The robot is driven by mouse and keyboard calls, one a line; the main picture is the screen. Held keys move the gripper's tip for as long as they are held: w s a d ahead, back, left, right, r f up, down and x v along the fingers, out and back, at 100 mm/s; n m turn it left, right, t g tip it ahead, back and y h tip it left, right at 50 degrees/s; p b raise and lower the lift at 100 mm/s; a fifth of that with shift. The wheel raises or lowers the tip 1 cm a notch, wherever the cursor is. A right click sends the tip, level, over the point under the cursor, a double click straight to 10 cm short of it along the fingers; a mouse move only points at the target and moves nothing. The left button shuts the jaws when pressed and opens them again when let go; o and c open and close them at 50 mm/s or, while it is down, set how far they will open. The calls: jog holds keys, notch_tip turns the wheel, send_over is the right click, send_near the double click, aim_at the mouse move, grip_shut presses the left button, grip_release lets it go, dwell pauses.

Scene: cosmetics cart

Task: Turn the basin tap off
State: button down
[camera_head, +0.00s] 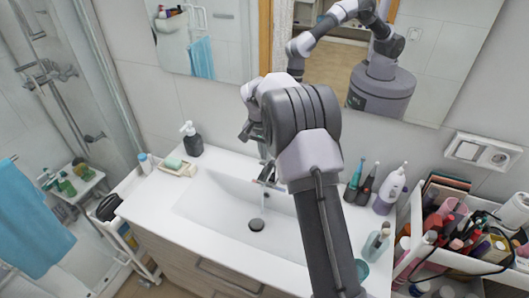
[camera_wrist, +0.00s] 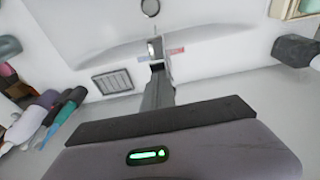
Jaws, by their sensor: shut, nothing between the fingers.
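The basin tap (camera_head: 266,174) stands at the back edge of the white basin (camera_head: 215,212), partly hidden by my arm in the head view. A small red and blue mark shows at the tap. In the wrist view the shiny metal of the tap (camera_wrist: 154,48) is just beyond my fingertips, with the red and blue mark beside it. My gripper (camera_wrist: 157,68) is shut and empty, its dark fingers pointing at the tap. I cannot tell whether they touch it. The dark drain (camera_head: 256,224) lies in the basin.
A dark soap bottle (camera_head: 193,143) and a soap dish (camera_head: 179,168) stand left of the basin. A cart full of cosmetics (camera_head: 408,262) is at the far right. The mirror (camera_head: 440,60) is behind.

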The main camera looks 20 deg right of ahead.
jog(key=f+b, duration=0.1)
jog(key=b, duration=0.2)
jog(key=shift+s+a+f+t+h+b, duration=0.15)
jog(key=shift+s+f+t+h+b, duration=0.05)
jog(key=shift+f+t+h+b, duration=0.15)
jog(key=shift+s+a+f+b, duration=0.25)
jog(key=shift+b, duration=0.55)
jog(key=shift+r, duration=0.1)
